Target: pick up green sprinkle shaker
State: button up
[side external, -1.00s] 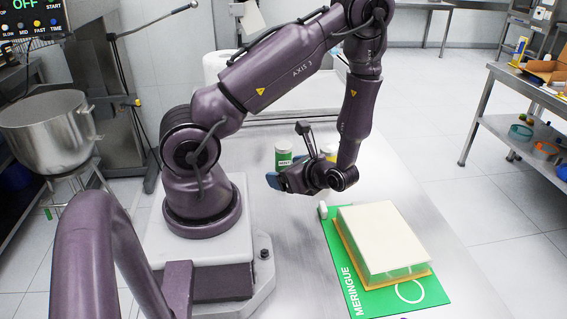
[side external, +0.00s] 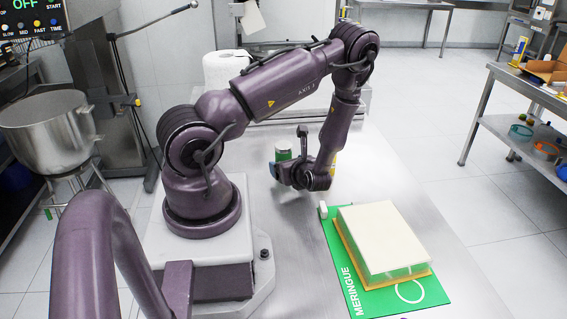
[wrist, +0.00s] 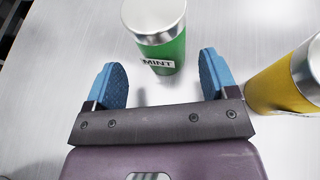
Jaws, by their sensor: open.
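The green sprinkle shaker (wrist: 163,50), with a silver lid and a "MINT" label, stands just beyond my fingertips in the wrist view. In the side view the shaker (side external: 283,153) is mostly hidden behind my gripper (side external: 276,171); its lid and a bit of green show. My gripper (wrist: 162,82) is open, with its blue fingers apart and nothing between them. The shaker lies ahead of the gap between the fingers, roughly centred, and appears apart from them.
A yellow shaker (wrist: 283,85) stands close to the right finger. A green "MERINGUE" mat (side external: 352,280) with a pale box (side external: 382,238) on it lies to the right. A white roll (side external: 225,68) stands behind my arm. The steel table between is clear.

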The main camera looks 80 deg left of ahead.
jog(key=x, duration=0.4)
jog(key=shift+w+a, duration=0.1)
jog(key=shift+a, duration=0.25)
jog(key=c, duration=1)
jog(key=shift+r, duration=6)
jog(key=shift+r, duration=0.1)
jog(key=shift+r, duration=1.15)
